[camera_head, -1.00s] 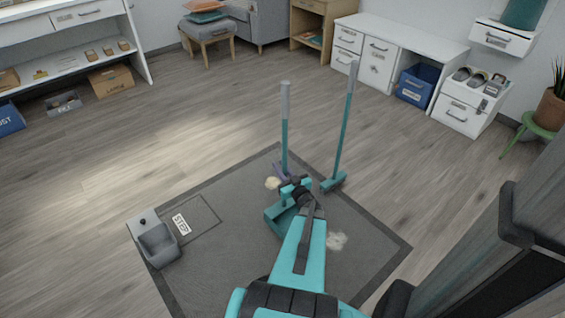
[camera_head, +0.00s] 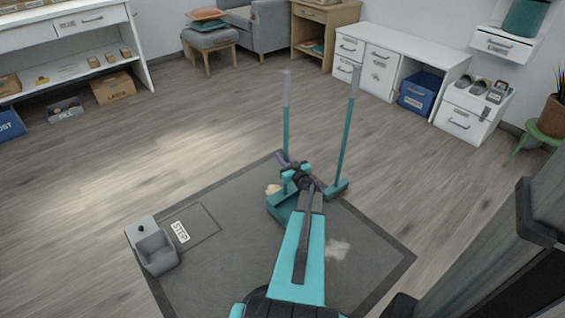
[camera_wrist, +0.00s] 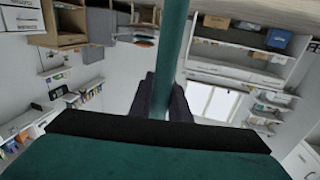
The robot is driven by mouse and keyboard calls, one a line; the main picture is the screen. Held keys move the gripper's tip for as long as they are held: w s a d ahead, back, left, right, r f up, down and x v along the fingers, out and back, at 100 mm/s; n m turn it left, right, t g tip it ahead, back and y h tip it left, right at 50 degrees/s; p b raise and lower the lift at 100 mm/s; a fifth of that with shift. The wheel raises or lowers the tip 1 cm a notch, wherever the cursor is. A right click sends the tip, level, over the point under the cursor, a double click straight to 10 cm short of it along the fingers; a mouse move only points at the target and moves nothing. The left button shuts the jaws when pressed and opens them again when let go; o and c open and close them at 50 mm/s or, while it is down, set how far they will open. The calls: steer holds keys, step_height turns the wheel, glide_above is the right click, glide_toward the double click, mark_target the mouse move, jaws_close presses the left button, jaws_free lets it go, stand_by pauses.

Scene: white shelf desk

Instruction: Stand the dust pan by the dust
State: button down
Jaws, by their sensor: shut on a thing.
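The dust pan (camera_head: 283,212) is teal with a long upright handle (camera_head: 287,115) that has a grey grip. My gripper (camera_head: 299,174) is shut on the lower handle, just above the pan. In the wrist view my dark fingers (camera_wrist: 165,98) close around the teal handle (camera_wrist: 173,45), with the wide teal pan (camera_wrist: 140,158) below. I cannot tell whether the pan touches the mat. Pale dust (camera_head: 337,249) lies on the mat, right of my forearm and nearer than the pan. A cream clump (camera_head: 272,190) shows beside the pan's left side.
A teal broom (camera_head: 345,140) stands upright just right of my gripper. The dark mat (camera_head: 215,265) holds a STEP panel (camera_head: 180,232). A grey bin (camera_head: 155,248) sits at its left corner.

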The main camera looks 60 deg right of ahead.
steer(key=shift+d, duration=0.1)
stand_by(0.3)
steer(key=shift+f+b, duration=0.95)
steer(key=shift+f, duration=0.8)
steer(key=c, duration=1.7)
jaws_free()
steer(key=shift+f, duration=0.1)
steer(key=shift+o, duration=0.2)
steer(key=p+v, duration=0.3)
steer(key=v, duration=0.9)
steer(key=shift+w, duration=0.1)
